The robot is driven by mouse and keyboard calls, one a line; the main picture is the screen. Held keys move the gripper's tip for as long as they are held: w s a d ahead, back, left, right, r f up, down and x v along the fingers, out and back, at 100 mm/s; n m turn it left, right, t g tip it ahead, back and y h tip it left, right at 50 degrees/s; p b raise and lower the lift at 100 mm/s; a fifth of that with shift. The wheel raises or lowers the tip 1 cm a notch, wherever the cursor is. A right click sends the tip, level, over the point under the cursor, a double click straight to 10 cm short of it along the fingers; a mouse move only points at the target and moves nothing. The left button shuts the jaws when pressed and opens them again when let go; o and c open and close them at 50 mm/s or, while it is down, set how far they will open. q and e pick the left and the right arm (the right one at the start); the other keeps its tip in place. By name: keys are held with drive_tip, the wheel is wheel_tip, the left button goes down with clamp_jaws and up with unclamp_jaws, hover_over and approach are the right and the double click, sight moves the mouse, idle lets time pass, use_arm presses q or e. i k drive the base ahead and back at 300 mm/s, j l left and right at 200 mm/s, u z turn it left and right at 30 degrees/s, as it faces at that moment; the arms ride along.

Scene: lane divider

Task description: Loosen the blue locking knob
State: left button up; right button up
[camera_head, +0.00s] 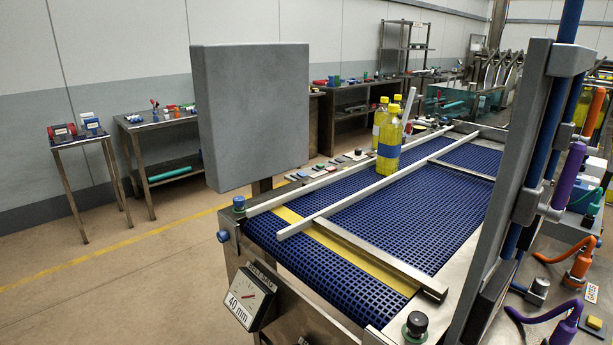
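Two small blue parts sit at the near left corner of the conveyor. One is an upright blue-topped knob (239,202) with a dark green base, beside the end of the left guide rail (340,170). The other is a blue round knob (223,236) on the side of the frame just below it. I cannot tell from this view which one is the locking knob. A lane divider rail (360,202) runs lengthwise over the blue mesh belt (420,215). A dial gauge (251,296) marked 40 mm hangs below the belt's near end. Neither of my grippers is in view.
Yellow bottles (389,140) stand on the belt farther back. A grey panel (250,115) stands left of the conveyor. A black knob (417,323) sits at the near right. A grey upright (505,200) blocks part of the right. The floor (130,290) at left is clear.

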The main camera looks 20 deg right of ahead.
sight(239, 202)
drive_tip(key=i+z, duration=0.25)
drive_tip(key=z, duration=0.25)
drive_tip(key=i+z, duration=0.25)
drive_tip(key=z, duration=0.2)
drive_tip(key=i+j+z, duration=0.15)
drive_tip(key=z, duration=0.35)
drive_tip(key=i+j+z, duration=0.25)
drive_tip(key=z, duration=0.2)
drive_tip(key=j+u, duration=1)
